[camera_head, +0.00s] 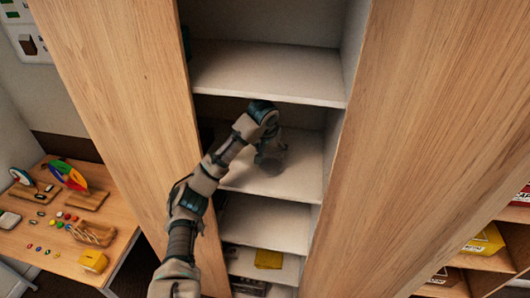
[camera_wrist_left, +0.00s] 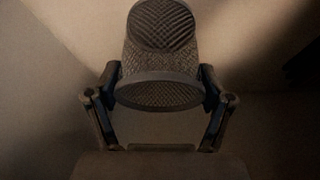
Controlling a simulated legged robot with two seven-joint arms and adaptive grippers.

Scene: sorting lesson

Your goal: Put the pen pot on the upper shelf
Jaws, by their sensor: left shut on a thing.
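The pen pot (camera_wrist_left: 163,92) is a dark mesh cup in the left wrist view, between the two fingers of my left gripper (camera_wrist_left: 158,100), which is shut on it. In the head view my left arm reaches into the tall wooden cupboard, and the left gripper (camera_head: 271,157) is low over the second visible shelf (camera_head: 303,177). The pot is hard to make out there, so I cannot tell if it touches that board. The upper shelf (camera_head: 265,72) is the pale board above the gripper, bare where it shows. My right gripper is not in view.
Wooden panels (camera_head: 120,90) flank the cupboard opening on both sides. Lower shelves hold a yellow item (camera_head: 268,259). A table (camera_head: 60,255) with small sorting pieces stands at the left. Open shelving with a yellow box (camera_head: 484,243) is at the right.

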